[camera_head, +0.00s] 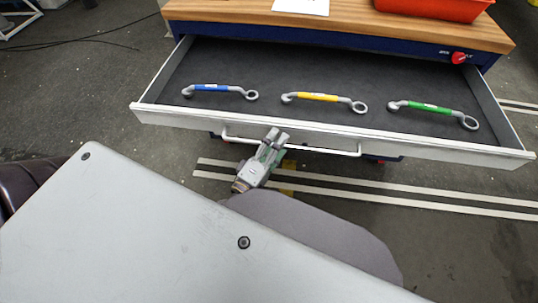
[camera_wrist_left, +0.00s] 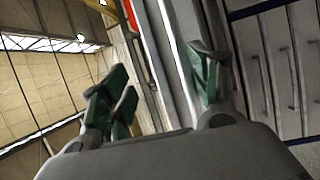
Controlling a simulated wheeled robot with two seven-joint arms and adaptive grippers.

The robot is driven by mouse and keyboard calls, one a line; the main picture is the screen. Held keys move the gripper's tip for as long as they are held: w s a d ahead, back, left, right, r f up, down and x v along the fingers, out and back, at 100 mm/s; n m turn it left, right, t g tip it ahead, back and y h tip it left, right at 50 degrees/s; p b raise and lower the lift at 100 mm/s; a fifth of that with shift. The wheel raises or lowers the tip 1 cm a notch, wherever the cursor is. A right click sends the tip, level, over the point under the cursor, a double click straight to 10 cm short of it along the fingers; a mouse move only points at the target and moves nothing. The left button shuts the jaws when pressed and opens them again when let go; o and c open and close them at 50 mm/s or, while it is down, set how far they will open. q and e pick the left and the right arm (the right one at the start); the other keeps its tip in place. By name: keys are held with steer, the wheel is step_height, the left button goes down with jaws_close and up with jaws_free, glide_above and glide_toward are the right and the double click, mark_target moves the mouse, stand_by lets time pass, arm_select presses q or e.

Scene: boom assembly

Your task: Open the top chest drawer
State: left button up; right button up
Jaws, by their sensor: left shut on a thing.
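The top chest drawer (camera_head: 420,147) is pulled well out of the blue chest with the wooden top (camera_head: 225,12) in the head view. Its white bar handle (camera_head: 325,151) runs along the drawer front. My left gripper (camera_head: 277,138) is at the handle, left of its middle, and is shut on it. In the left wrist view, my left gripper's green-padded fingers (camera_wrist_left: 160,78) stand on either side of pale bars and edges; the exact contact is hard to make out. My right gripper is not in view.
Inside the drawer lie a blue-handled wrench (camera_head: 215,88), a yellow-handled wrench (camera_head: 318,97) and a green-handled wrench (camera_head: 430,107). A red tray (camera_head: 435,8) and white paper (camera_head: 300,6) lie on the chest. A red knob (camera_head: 459,58) sits on its front. White stripes mark the floor.

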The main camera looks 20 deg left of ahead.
arm_select(q)
steer(key=shift+s+r, duration=0.45)
steer(key=shift+s, duration=0.3)
steer(key=shift+s+a+b, duration=0.1)
steer(key=shift+s+b, duration=0.3)
steer(key=shift+s, duration=0.5)
steer(key=shift+c, duration=1)
steer(key=shift+s+a+f, duration=0.1)
steer(key=shift+s+f, duration=0.2)
steer(key=shift+s, duration=0.15)
steer(key=shift+s, duration=0.1)
steer(key=shift+p, duration=0.3)
